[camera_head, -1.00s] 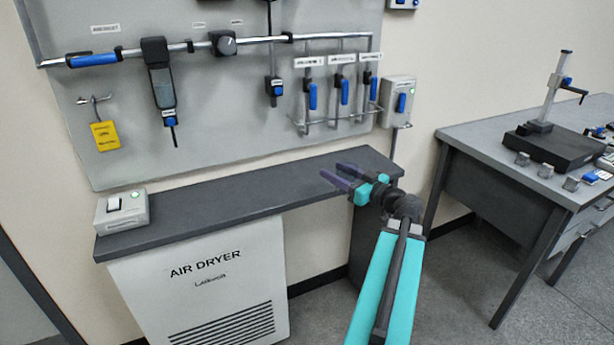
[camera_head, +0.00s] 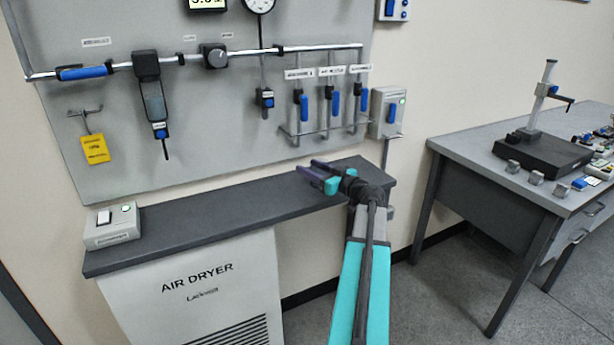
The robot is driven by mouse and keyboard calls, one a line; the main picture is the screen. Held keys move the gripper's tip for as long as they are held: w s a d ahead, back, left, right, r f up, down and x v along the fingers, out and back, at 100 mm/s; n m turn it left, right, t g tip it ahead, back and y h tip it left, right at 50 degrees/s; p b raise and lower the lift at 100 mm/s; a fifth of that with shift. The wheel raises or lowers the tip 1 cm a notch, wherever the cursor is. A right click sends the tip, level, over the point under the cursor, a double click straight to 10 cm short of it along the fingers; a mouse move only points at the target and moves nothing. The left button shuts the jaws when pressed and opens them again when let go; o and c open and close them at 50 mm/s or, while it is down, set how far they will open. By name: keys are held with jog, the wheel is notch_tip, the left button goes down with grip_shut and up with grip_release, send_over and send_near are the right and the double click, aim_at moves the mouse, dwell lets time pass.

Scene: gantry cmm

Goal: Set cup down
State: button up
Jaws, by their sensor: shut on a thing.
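My gripper (camera_head: 312,171), with dark purple fingers and a teal body, is over the right part of the dark grey shelf top (camera_head: 225,208), pointing left. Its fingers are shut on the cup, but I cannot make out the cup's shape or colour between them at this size. I cannot tell how high the fingers are above the shelf. No other cup shows.
A light grey switch box (camera_head: 112,228) sits on the shelf's left end. A desk (camera_head: 470,150) with a black-based stand (camera_head: 540,150) is at right. The shelf's middle is clear.

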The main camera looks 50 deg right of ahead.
jog(key=shift+w+d, duration=0.4)
jog(key=shift+w, duration=0.3)
jog(key=shift+w+d+f, duration=0.1)
jog(key=shift+w+d, duration=0.15)
jog(key=shift+w, duration=0.3)
jog(key=shift+f, duration=1.75)
jog(key=o, duration=1.1)
jog(key=shift+f, duration=0.15)
jog(key=s, duration=1.2)
jog(key=shift+a, duration=0.4)
